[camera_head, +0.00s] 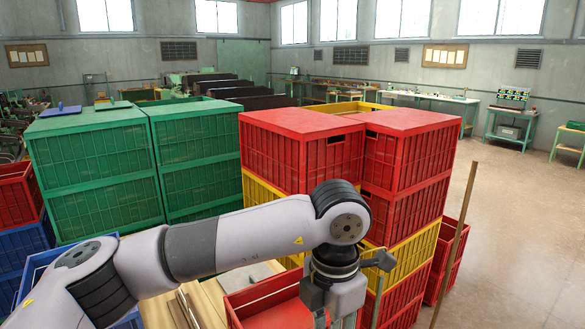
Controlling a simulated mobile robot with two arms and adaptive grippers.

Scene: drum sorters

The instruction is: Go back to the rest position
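My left arm comes in from the lower left and reaches across the front of the crates. My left gripper (338,292) hangs at its end, pointing down over a red crate (262,296) near the bottom edge. Its lower part is cut off by the frame, so I cannot tell if its fingers are open or shut, or hold anything. My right gripper is not in view.
Stacked red crates (272,152) on yellow ones (262,190) stand just behind my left arm. Green crates (90,170) stand left, blue crates (25,246) at the far left. A wooden post (455,240) leans at right. Floor at right is clear (530,220).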

